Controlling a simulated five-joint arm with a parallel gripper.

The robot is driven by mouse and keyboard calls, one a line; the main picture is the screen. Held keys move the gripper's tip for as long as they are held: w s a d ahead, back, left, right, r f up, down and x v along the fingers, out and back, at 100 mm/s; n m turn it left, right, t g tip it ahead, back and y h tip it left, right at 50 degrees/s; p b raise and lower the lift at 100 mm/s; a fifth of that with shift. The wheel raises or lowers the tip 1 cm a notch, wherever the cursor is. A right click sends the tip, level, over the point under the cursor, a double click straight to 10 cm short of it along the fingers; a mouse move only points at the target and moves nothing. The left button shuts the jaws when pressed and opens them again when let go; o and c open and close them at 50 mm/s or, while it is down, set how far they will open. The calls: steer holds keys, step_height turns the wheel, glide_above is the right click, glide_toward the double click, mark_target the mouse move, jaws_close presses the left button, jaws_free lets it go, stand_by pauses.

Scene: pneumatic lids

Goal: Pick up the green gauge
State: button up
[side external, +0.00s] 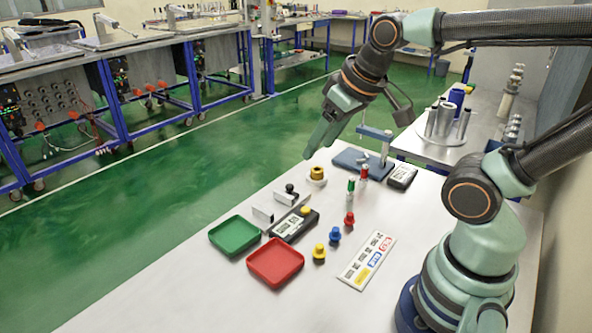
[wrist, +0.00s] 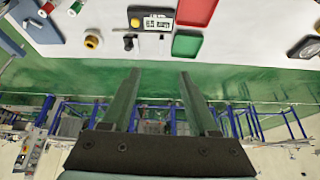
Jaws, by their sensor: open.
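The green gauge (side external: 351,187) is a small upright cylinder with a green upper part, standing on the white table among small parts. In the wrist view it is at the top left edge, partly cut off, as a green and whitish piece (wrist: 75,8). A similar red-topped one (side external: 363,174) stands just behind it. My gripper (side external: 312,150) is raised at the far edge of the table, to the left of the green gauge and apart from it. In the wrist view the two fingers (wrist: 160,73) are spread with nothing between them.
A brass ring piece (side external: 317,174) stands near the green gauge. A blue stand (side external: 361,160) is behind. Green tray (side external: 234,235), red tray (side external: 275,262), dark meter (side external: 293,226) and coloured knobs (side external: 335,235) lie nearer. A labelled card (side external: 367,260) lies at right.

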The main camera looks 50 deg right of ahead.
steer(key=w+d+f+m+g, duration=0.2)
steer(key=d+m, duration=0.3)
steer(key=w+d+f+m+g, duration=0.1)
steer(key=w+d+f+m, duration=0.1)
steer(key=d+m, duration=0.3)
steer(key=m+g, duration=0.2)
steer(key=m, duration=0.5)
glide_above(352, 178)
step_height(352, 178, down, 6)
steer(key=f, duration=0.6)
steer(key=shift+s+a+f, duration=0.15)
steer(key=shift+a+f, duration=0.05)
steer(key=shift+a, duration=0.05)
steer(key=shift+d+f, duration=0.2)
steer(key=shift+f, duration=2.85)
jaws_close()
